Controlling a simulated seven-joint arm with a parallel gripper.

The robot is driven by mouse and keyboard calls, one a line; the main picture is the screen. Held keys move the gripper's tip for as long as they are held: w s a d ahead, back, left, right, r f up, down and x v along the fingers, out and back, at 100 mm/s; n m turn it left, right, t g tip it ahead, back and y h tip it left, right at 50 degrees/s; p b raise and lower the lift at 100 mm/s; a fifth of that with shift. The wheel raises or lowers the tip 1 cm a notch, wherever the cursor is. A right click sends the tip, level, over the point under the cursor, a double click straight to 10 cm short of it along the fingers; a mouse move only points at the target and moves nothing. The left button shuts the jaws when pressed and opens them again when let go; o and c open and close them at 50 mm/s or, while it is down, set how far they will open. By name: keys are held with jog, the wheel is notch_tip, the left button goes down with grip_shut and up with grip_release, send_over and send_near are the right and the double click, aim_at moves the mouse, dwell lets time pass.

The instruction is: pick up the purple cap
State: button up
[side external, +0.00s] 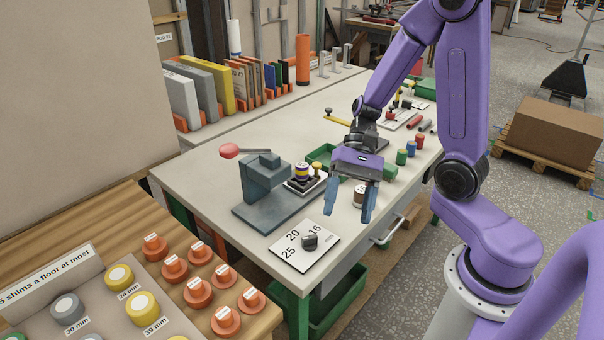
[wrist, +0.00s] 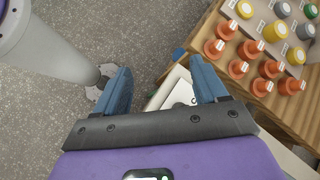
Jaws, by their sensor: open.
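The purple I can make out, apart from my arm, is on a small round stack (side external: 302,172) with purple and yellow bands. It sits on a dark and white holder beside the grey press-like stand on the bench. I cannot tell whether the purple part is a separate cap. My gripper (side external: 349,208) is open, its blue fingers pointing down near the bench's front edge, to the right of and nearer than the stack. Nothing shows between the fingers (wrist: 160,72) in the wrist view, and the stack is not visible there.
The grey stand (side external: 262,190) has a red-knobbed lever. A white dial plate (side external: 290,250) lies in front. A labelled brown cylinder (side external: 360,196) shows between the fingers in the side view. Orange pegs (side external: 198,292) fill the wooden table at lower left. A green tray (side external: 322,156) lies behind.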

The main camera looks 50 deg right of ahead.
jog(key=w+d+m+t+y, duration=0.2)
jog(key=w+m+t+y, duration=0.15)
jog(key=w+m, duration=0.3)
jog(key=m+t+h, duration=0.8)
jog(key=m+t, duration=0.5)
jog(key=m, duration=0.7)
send_near(304, 165)
jog(key=shift+n, duration=0.35)
jog(key=x, duration=0.4)
jog(key=shift+w+f, duration=0.25)
jog(key=shift+f, duration=0.1)
jog(key=shift+x, duration=3.05)
jog(key=shift+a+r, duration=0.15)
jog(key=c, duration=1.2)
jog(key=shift+r, duration=0.1)
